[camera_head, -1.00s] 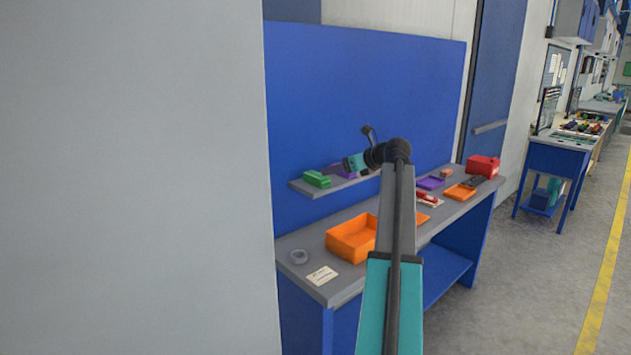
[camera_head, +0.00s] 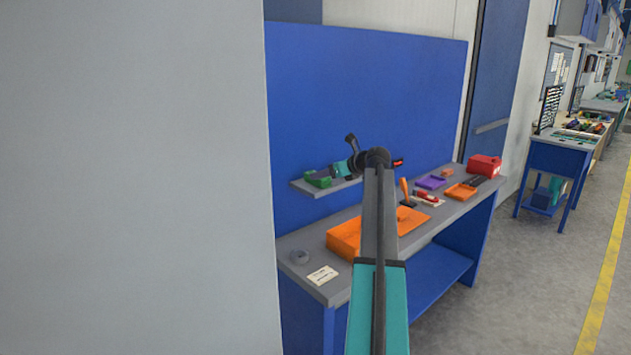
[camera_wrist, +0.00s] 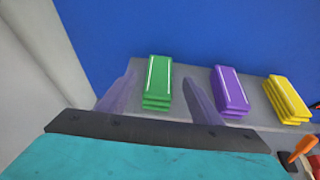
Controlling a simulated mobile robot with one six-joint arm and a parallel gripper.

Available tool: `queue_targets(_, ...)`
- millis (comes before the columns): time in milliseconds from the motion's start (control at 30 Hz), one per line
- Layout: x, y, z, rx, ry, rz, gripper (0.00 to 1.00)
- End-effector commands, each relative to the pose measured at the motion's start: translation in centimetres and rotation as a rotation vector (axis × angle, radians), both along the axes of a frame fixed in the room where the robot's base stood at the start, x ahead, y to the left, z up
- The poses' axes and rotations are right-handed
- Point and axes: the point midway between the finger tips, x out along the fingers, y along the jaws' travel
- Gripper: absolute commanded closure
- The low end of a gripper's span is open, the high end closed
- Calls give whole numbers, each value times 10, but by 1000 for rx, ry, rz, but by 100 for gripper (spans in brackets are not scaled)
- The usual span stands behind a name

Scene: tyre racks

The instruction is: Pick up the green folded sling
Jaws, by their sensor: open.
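The green folded sling (camera_wrist: 157,85) lies on the shelf, at the left of a row of folded slings in the wrist view. In the head view it also shows (camera_head: 318,180) at the left end of the grey shelf (camera_head: 300,188), partly covered by my gripper (camera_head: 328,173). In the wrist view my gripper (camera_wrist: 159,80) is open and empty. Its two fingers appear on either side of the green sling, with a gap to each. I cannot tell how far the fingertips are from it in depth.
A purple folded sling (camera_wrist: 231,90) lies right of the green one, close to the right finger. A yellow one (camera_wrist: 288,100) lies further right. A blue panel (camera_head: 360,90) stands behind the shelf.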

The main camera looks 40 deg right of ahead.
Motion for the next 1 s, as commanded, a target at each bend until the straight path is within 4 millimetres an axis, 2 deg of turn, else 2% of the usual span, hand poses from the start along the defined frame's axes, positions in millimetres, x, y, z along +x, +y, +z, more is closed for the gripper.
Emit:
queue_targets(367,2,0,-1,0,0,0,41)
queue_targets(800,41,-4,-20,0,0,-1,41)
queue_targets(1000,46,-4,-23,0,0,-1,41)
